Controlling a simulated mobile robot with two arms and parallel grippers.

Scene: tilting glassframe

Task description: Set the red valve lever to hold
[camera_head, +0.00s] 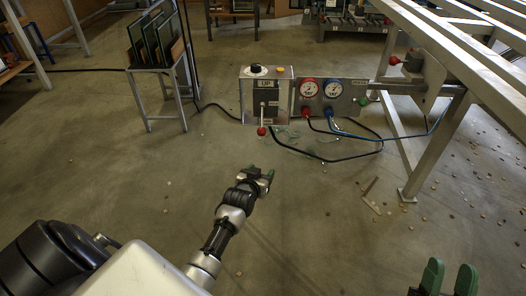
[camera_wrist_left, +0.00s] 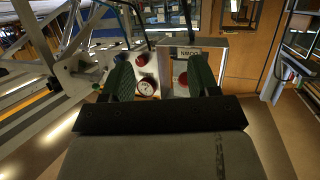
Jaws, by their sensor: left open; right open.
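A grey control box (camera_head: 281,84) carries a lever with a red ball end (camera_head: 261,131) pointing down on its front. Beside it, a gauge panel (camera_head: 344,105) has a red gauge with a red handle (camera_head: 306,112) below it and a blue gauge with a blue handle. I cannot tell which red part is the valve lever; its label is too small to read. My left gripper (camera_head: 263,177) is open and empty, in front of and apart from the box. In the left wrist view its fingers (camera_wrist_left: 160,78) frame the box and gauges beyond. My right gripper (camera_head: 450,281) is open at the lower right.
A rack of glass frames (camera_head: 155,45) stands left of the box. A grey metal frame (camera_head: 400,130) rises at right, with a red knob (camera_head: 394,60) on its mount. Hoses (camera_head: 330,158) hang near the floor below the panel. The floor between is mostly clear.

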